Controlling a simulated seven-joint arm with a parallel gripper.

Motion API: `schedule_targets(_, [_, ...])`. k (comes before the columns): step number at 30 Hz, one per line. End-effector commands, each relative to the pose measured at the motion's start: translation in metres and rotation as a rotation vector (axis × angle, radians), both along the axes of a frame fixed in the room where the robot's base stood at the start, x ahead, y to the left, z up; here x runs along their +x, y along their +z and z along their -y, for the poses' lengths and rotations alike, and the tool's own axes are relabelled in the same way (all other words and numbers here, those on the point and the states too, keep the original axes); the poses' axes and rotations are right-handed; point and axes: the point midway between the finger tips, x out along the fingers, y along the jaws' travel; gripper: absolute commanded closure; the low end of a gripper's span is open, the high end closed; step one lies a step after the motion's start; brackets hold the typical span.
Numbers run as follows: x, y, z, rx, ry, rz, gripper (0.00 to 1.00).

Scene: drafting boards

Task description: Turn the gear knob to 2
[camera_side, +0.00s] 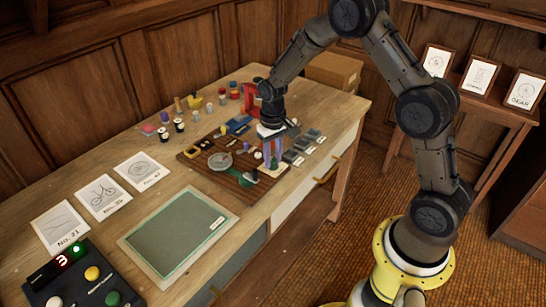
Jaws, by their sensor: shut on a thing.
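A dark brown board (238,186) lies on the wooden table and carries a round grey gear wheel (220,161) and several small parts. A green part (249,188) with a dark end sits at the board's front right. My gripper (271,166) points down over the board's right part, right of the wheel. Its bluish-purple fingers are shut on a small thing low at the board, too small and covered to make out. I cannot tell for certain which part is the gear knob or where it points.
A black box (76,275) with a red 3, a green light and several buttons stands at front left. A grey-green mat (178,235) and drawing cards (103,197) lie nearby. Grey blocks (303,144) sit right of my gripper. Small coloured items and a red frame (250,98) stand behind.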

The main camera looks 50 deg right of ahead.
Motion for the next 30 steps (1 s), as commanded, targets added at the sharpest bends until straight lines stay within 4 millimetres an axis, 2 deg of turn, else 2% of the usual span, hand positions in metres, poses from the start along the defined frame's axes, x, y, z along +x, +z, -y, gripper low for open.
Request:
schedule_targets(9, [0.0003, 0.0012, 0.0, 0.0, -0.089, 0.001, 1.0])
schedule_targets(22, [0.0006, 0.0014, 0.0001, -0.001, -0.097, 0.002, 1.0])
schedule_targets(23, [0.0006, 0.0014, 0.0001, -0.001, -0.097, 0.002, 0.62])
schedule_targets(27, [0.0005, 0.0011, 0.0001, -0.001, -0.097, 0.002, 0.37])
schedule_targets(30, [0.0004, 0.0008, 0.0001, 0.0, -0.096, 0.001, 0.36])
